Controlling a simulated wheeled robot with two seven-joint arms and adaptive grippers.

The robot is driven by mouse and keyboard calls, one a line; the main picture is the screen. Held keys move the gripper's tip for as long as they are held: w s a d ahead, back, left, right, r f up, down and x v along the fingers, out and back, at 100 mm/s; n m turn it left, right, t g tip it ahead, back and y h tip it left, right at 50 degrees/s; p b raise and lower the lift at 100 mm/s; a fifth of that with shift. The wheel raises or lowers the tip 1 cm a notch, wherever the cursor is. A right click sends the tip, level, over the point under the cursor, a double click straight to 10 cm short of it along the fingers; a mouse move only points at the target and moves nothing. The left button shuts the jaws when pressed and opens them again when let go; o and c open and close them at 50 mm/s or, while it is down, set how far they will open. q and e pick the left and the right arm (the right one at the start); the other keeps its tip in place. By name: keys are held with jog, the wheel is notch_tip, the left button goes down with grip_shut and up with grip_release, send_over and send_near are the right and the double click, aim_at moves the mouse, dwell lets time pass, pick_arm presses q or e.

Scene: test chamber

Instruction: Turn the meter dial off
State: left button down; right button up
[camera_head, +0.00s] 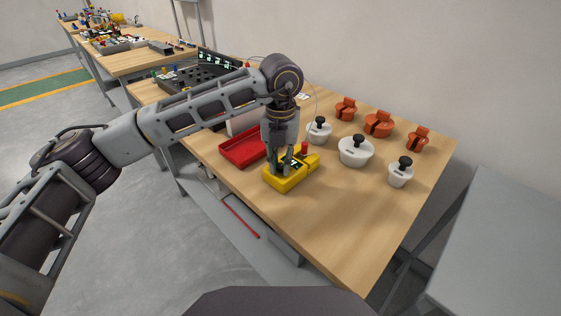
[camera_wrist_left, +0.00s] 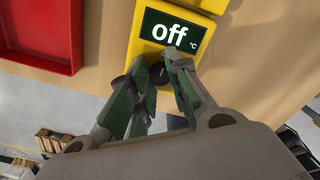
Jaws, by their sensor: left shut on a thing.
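The yellow meter (camera_head: 286,183) lies on the wooden table near its front edge. In the left wrist view the meter (camera_wrist_left: 138,47) shows a dark screen (camera_wrist_left: 172,33) reading "off" and "°C". Its black dial (camera_wrist_left: 157,73) sits below the screen, between my fingertips. My left gripper (camera_head: 281,172) points down over the meter; in the left wrist view the left gripper (camera_wrist_left: 160,75) is shut on the dial. The dial is partly covered by the fingers. My right gripper is not in view.
A red tray (camera_head: 236,155) lies left of the meter. White lidded pots (camera_head: 353,151) with black knobs and several orange pieces (camera_head: 378,124) stand to the right and behind. A red knob (camera_head: 304,148) is close beside the gripper. The table's front right is clear.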

aim_at(280, 166)
pick_arm(q)
jog(key=c, duration=1.3)
grip_release()
notch_tip(280, 166, up, 12)
